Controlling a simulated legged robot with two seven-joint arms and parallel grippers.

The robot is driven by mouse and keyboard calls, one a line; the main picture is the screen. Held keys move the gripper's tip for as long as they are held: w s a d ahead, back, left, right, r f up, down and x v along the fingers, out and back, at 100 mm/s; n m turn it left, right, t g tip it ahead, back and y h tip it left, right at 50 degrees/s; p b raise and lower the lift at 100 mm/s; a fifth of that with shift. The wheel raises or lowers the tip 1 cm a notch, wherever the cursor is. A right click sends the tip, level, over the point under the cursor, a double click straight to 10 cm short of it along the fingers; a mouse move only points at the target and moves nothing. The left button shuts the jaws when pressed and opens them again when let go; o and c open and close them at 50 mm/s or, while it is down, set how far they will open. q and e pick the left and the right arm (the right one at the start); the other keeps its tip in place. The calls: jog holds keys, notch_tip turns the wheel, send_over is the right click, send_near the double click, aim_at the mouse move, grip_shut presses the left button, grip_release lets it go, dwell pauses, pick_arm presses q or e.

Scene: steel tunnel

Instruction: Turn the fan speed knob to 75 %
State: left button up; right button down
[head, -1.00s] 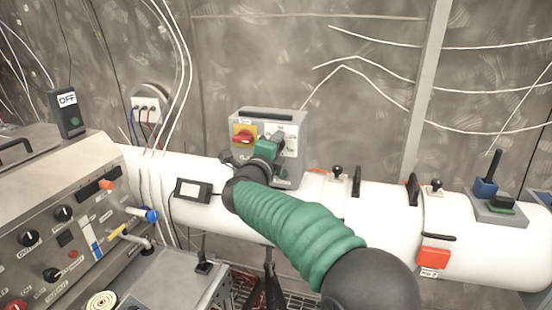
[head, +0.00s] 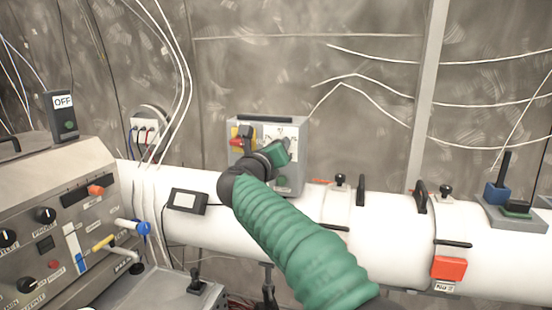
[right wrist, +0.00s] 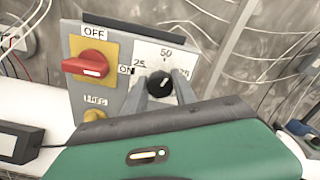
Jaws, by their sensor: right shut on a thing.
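The grey control box (head: 288,186) stands on the white pipe; it also shows in the right wrist view (right wrist: 82,70). Its white dial plate (right wrist: 180,58) carries the marks 25 and 50, and a further mark at the right is partly hidden. The black fan speed knob (right wrist: 158,85) sits below the 50, between the fingers of my right gripper (right wrist: 160,88), which is shut on it. In the head view my right gripper (head: 272,152) covers the knob. I cannot clearly read the knob's pointer. My left gripper is not in view.
A red switch on a yellow plate (right wrist: 92,64) is left of the dial, close to my fingers, between OFF and ON labels. A yellow knob (right wrist: 95,115) is below it. A control console (head: 60,215) stands at the left. Levers and a red block (head: 449,268) are on the pipe.

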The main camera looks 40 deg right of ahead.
jog(key=m+b, duration=0.2)
jog(key=f+m+b, duration=0.1)
jog(key=m+b, duration=0.1)
jog(key=m, duration=0.1)
jog(key=shift+w+f+m, duration=0.1)
jog(key=shift+m, duration=0.2)
jog(key=shift+m+b, duration=1.15)
jog(key=shift+m, duration=0.75)
jog(key=shift+r, duration=0.2)
jog(key=c, duration=1.4)
grip_release()
jog(key=shift+c, duration=0.2)
jog(key=o, duration=0.4)
jog(key=shift+w+r, duration=0.1)
jog(key=shift+o, duration=0.2)
jog(key=shift+r, duration=0.1)
